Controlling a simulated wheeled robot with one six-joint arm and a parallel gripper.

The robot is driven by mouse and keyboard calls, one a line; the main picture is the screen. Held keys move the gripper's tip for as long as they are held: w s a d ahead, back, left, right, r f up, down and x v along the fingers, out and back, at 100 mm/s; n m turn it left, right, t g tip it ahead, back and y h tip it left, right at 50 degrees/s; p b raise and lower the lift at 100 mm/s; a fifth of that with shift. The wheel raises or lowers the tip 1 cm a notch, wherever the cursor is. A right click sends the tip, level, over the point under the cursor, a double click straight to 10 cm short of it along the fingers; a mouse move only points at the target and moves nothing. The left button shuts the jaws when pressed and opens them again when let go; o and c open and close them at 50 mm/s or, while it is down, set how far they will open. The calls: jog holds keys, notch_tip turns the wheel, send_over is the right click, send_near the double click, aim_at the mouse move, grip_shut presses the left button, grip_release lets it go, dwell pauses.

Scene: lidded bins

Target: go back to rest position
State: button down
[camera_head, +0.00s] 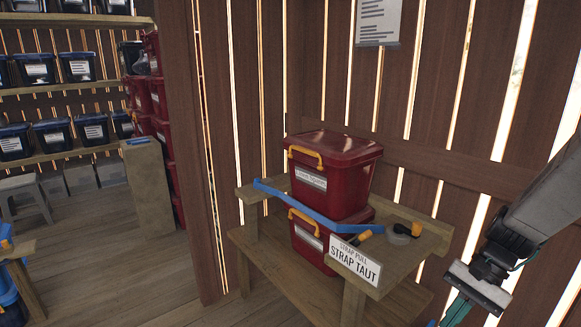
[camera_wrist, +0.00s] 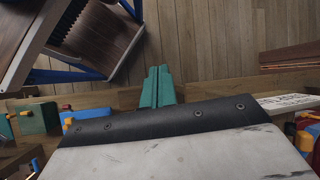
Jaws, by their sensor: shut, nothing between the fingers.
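My gripper (camera_head: 456,312) hangs at the lower right of the head view, to the right of the wooden bench and apart from it. Its teal fingers are at the bottom edge of that view. In the wrist view the fingers (camera_wrist: 157,88) are pressed together with nothing between them, over the wooden floor (camera_wrist: 205,40). No mark of a rest position shows in either view.
Two red lidded bins, an upper (camera_head: 328,180) and a lower (camera_head: 308,238), stand stacked on the bench (camera_head: 400,270). A blue strap (camera_head: 310,207) runs across them. A "STRAP TAUT" sign (camera_head: 355,262) fronts the bench. Shelves (camera_head: 60,90) stand left. Slatted walls lie close behind.

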jog(key=s+a+r+n+t+h, duration=0.2)
jog(key=s+r+n+h, duration=0.1)
jog(key=s+r, duration=0.4)
jog(key=s+a+r+n+t+h, duration=0.1)
jog(key=s+a+r+n+h, duration=0.2)
jog(key=s+r+n, duration=0.2)
jog(key=s+r, duration=0.3)
jog(key=r, duration=0.1)
jog(key=shift+s+a+t, duration=0.2)
jog(key=shift+t, duration=0.2)
jog(key=shift+r, duration=0.1)
